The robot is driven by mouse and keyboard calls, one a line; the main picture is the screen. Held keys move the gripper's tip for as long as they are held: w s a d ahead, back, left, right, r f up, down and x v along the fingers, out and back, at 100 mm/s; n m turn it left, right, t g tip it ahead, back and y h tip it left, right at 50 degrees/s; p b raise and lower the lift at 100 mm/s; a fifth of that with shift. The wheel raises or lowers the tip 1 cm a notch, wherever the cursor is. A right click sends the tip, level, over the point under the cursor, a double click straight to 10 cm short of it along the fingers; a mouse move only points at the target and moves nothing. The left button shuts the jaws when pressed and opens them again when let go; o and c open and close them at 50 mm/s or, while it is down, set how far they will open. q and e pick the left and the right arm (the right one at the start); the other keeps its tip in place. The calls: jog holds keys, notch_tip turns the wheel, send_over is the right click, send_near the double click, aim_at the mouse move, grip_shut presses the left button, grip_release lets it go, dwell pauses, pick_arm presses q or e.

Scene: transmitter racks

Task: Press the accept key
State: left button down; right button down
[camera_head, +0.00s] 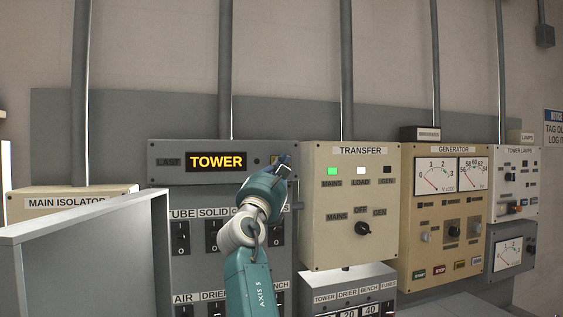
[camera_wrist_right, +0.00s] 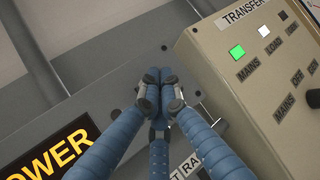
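The grey annunciator panel (camera_head: 215,172) carries an amber display (camera_head: 216,161) reading "TOWER", with a faint "LAST" label on its left. A small yellowish key (camera_head: 275,159) shows at the panel's right end, mostly covered by my right gripper (camera_head: 284,163). No accept lettering is readable. In the wrist view my right gripper (camera_wrist_right: 154,76) has its blue fingers together with nothing between them. The tips are over the grey panel right of the display (camera_wrist_right: 55,155) and hide what lies behind them; I cannot tell whether they touch it. My left gripper is not in view.
The cream TRANSFER box (camera_head: 350,205) stands close to the right of my gripper, with a green lamp and a rotary knob. The generator panel (camera_head: 445,215) is farther right. An open grey cabinet door (camera_head: 85,250) juts out at lower left. Switches fill the panel below.

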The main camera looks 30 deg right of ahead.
dwell(0.5)
jog(key=shift+s+a+p, duration=0.2)
jog(key=shift+s+p, duration=0.15)
jog(key=shift+s, duration=0.3)
jog(key=shift+s+a+p, duration=0.2)
jog(key=shift+s+p, duration=0.15)
jog(key=shift+s, duration=0.45)
jog(key=shift+s+a+p, duration=0.15)
jog(key=shift+s+p, duration=0.2)
jog(key=shift+s, duration=0.45)
jog(key=shift+s+a+p, duration=0.2)
jog(key=shift+s+p, duration=0.15)
jog(key=shift+s, duration=0.45)
